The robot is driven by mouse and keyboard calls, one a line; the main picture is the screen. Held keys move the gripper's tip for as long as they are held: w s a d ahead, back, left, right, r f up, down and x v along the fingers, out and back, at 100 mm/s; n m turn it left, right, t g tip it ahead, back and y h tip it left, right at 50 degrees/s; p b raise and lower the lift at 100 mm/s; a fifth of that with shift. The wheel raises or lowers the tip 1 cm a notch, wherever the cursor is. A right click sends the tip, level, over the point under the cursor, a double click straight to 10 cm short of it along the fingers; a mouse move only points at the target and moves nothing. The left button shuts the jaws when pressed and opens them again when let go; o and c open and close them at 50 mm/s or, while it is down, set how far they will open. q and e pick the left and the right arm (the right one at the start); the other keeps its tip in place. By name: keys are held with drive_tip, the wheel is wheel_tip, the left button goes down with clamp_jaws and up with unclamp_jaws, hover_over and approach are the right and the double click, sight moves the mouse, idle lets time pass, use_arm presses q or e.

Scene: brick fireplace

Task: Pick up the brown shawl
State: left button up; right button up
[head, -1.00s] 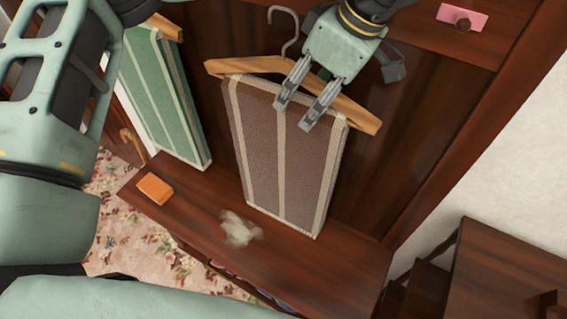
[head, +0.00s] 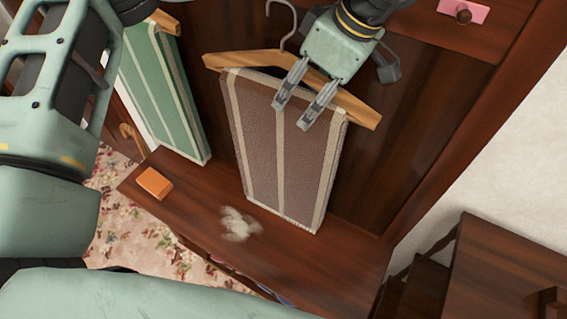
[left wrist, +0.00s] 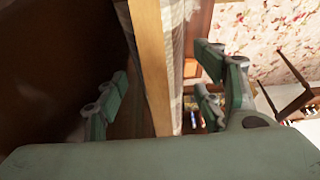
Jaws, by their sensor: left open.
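The brown shawl (head: 262,150), brown with cream stripes, hangs folded over a wooden hanger (head: 222,61) in front of the dark wood panel. My left gripper (head: 290,112) is over the shawl's upper edge in the head view, with its two fingers apart. In the left wrist view the hanger bar (left wrist: 148,60) and a strip of the shawl (left wrist: 175,45) lie between the spread fingers of my left gripper (left wrist: 160,106). I cannot tell whether either finger touches the cloth. My right gripper is not in view.
A green striped cloth (head: 155,95) hangs at the left on another hanger. An orange block (head: 154,183) and a blurred pale fluffy thing (head: 240,224) are on the wooden shelf (head: 300,255) below.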

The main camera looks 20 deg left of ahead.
use_arm(q)
clamp_jaws()
idle(0.7)
